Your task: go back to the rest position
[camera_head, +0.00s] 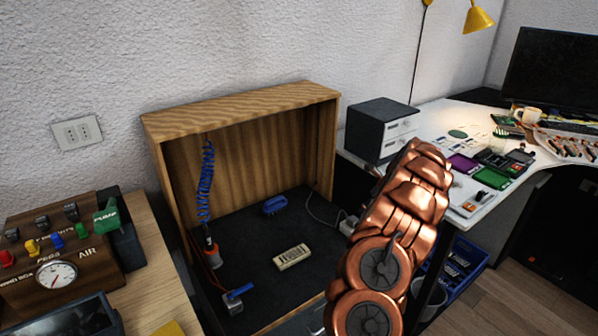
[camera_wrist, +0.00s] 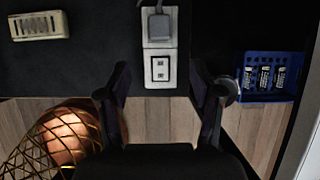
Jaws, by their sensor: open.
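My gripper (camera_wrist: 160,78) is open and empty in the wrist view, its two dark fingers apart over the edge of a dark surface, with a white power strip (camera_wrist: 160,72) beyond them. In the head view my copper-coloured arm fills the lower right middle, and the gripper itself is hidden or cannot be made out there. A cream slotted block (camera_head: 293,257) lies on the black floor of an open wooden booth (camera_head: 240,100). The block also shows at the upper left of the wrist view (camera_wrist: 39,26), apart from my fingers.
A blue coiled hose (camera_head: 205,185) hangs at the booth's left; a blue brush-like piece (camera_head: 275,205) lies at its back. A control panel (camera_head: 60,250) stands left. A blue crate (camera_wrist: 270,76) sits below.

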